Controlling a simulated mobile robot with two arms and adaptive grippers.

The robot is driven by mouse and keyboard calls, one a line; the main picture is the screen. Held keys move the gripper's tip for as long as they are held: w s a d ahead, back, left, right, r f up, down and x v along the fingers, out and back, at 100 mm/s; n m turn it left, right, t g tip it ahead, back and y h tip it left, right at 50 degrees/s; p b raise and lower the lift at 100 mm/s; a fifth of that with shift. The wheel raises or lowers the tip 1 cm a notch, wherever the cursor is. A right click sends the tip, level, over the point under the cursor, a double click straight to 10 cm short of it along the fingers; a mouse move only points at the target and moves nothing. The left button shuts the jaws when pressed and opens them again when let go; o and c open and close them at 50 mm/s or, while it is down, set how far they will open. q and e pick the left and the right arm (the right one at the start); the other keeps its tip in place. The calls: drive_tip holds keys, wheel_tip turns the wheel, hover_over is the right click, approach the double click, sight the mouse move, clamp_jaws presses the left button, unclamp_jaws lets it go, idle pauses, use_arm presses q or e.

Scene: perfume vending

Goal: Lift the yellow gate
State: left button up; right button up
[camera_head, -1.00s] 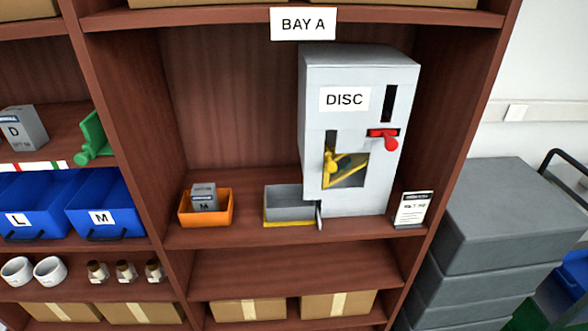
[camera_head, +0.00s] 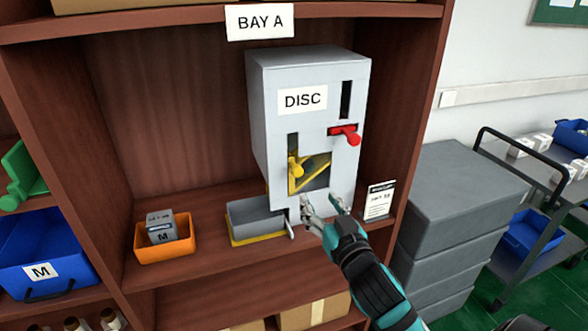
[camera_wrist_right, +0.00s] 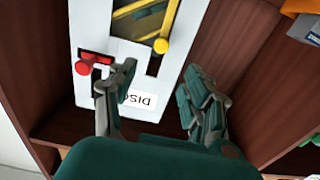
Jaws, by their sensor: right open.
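The grey machine labelled DISC (camera_head: 305,75) stands on the shelf under the BAY A sign. The yellow gate (camera_head: 312,172) shows in its front window, with a yellow knob (camera_head: 294,167) at the slot on the window's left. In the right wrist view, which is upside down, the yellow knob (camera_wrist_right: 161,46) and part of the gate (camera_wrist_right: 143,18) show beyond the fingers. My right gripper (camera_head: 322,204) is open and empty, in front of the machine's lower part, below and right of the knob. The right wrist view also shows its spread fingers (camera_wrist_right: 158,78). My left gripper is out of view.
A red lever (camera_head: 347,134) sticks out right of the window. A grey tray (camera_head: 257,222) with a yellow base sits left of the machine, beside an orange bin (camera_head: 168,251) holding a grey box. A small card (camera_head: 380,200) stands at the right.

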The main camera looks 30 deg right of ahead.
sight(298, 172)
drive_tip(key=p+x, duration=0.2)
drive_tip(key=x, duration=1.2)
drive_tip(key=shift+a, duration=0.15)
clamp_jaws()
